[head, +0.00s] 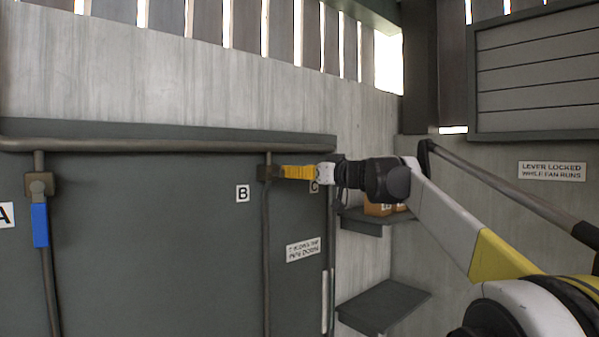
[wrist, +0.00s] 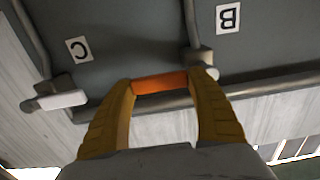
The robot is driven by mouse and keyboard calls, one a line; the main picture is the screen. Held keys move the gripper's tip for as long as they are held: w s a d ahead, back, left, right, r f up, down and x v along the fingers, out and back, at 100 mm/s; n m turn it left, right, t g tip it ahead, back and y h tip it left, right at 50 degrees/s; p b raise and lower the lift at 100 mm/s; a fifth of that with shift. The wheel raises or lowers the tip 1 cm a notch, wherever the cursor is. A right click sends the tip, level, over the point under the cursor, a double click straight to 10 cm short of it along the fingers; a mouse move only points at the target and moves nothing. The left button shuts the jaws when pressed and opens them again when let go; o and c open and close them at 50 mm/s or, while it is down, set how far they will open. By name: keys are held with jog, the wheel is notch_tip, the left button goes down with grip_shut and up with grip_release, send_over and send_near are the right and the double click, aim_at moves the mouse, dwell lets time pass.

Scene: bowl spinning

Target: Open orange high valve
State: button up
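The orange lever handle (wrist: 160,83) shows between my fingertips in the wrist view. It extends sideways from the valve body (wrist: 202,57), across the vertical pipe. The same valve body (head: 268,172) sits on the pipe beside label B in the head view. My gripper (wrist: 161,86) has its two yellow fingers spread apart, one near each end of the visible orange part. I cannot tell whether they touch it. In the head view my gripper (head: 290,171) reaches the valve from the right and hides most of the handle.
A blue lever (head: 40,225) hangs down at the left beside label A. A pale lever (wrist: 62,101) is near label C in the wrist view. A horizontal pipe (head: 150,145) runs above. Shelves (head: 383,305) stand out from the wall at the right.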

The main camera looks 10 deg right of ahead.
jog(key=c, duration=0.3)
jog(key=shift+c, duration=0.2)
jog(key=shift+f, duration=0.15)
jog(key=f+m, duration=0.1)
jog(key=m, duration=0.1)
jog(key=f+m+b, duration=0.1)
jog(key=m, duration=0.1)
jog(key=shift+a, duration=0.1)
jog(key=s+a+f+m+b, duration=0.2)
jog(key=a+f+m, duration=0.2)
jog(key=m, duration=1)
jog(key=shift+s+a+f+b, duration=0.25)
jog(key=shift+s+a+b, duration=0.05)
jog(key=shift+s+a, duration=0.15)
